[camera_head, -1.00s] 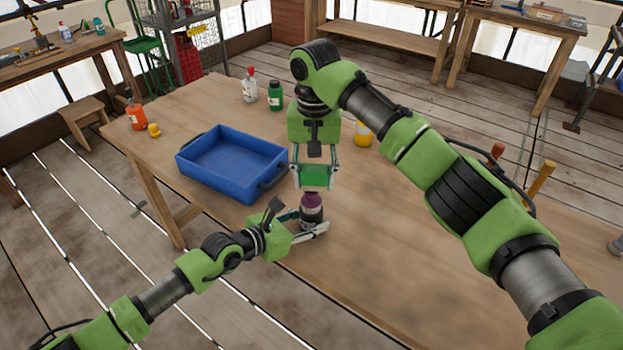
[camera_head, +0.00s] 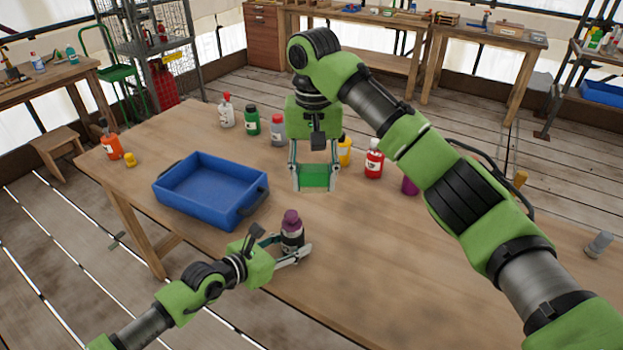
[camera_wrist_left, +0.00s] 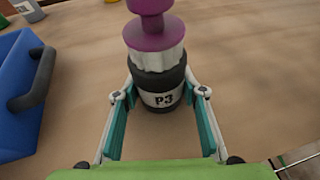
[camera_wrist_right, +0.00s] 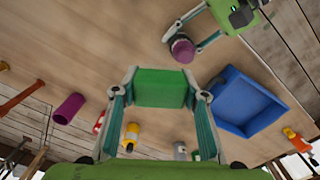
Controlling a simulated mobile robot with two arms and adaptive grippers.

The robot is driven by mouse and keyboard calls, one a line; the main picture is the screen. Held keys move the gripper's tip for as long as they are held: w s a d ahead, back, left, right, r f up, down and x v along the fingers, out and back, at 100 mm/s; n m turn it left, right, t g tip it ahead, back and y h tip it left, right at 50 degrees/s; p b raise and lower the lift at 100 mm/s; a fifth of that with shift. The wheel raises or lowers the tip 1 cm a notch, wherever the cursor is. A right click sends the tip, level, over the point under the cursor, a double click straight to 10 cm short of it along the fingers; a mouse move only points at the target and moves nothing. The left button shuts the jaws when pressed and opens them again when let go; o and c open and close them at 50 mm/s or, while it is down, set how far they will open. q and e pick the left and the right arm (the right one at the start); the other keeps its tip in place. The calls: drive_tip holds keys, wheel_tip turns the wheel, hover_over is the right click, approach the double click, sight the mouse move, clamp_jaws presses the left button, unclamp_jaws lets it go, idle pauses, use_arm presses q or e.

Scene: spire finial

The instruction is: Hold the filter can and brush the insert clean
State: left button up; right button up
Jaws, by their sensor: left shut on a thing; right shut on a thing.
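The filter can (camera_head: 292,238) is dark with a label reading P3, and it stands upright near the table's front edge. Its insert (camera_head: 291,220) has a purple top, with a pale pleated part below it in the left wrist view (camera_wrist_left: 155,55). My left gripper (camera_head: 298,252) is shut around the can's lower body. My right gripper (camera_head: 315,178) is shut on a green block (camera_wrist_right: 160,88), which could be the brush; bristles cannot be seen. The block is held up and apart from the can, farther back in the head view.
A blue tray (camera_head: 212,190) stands left of the can. Several bottles, including a green one (camera_head: 252,122) and a red one (camera_head: 374,160), stand along the back, with a purple cylinder (camera_head: 410,186) to their right. The table's front right is mostly clear.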

hover_over(290, 214)
wheel_tip(290, 214, down, 2)
drive_tip(key=shift+d+f, duration=0.1)
drive_tip(key=shift+f, duration=1.85)
drive_tip(key=shift+f, duration=0.6)
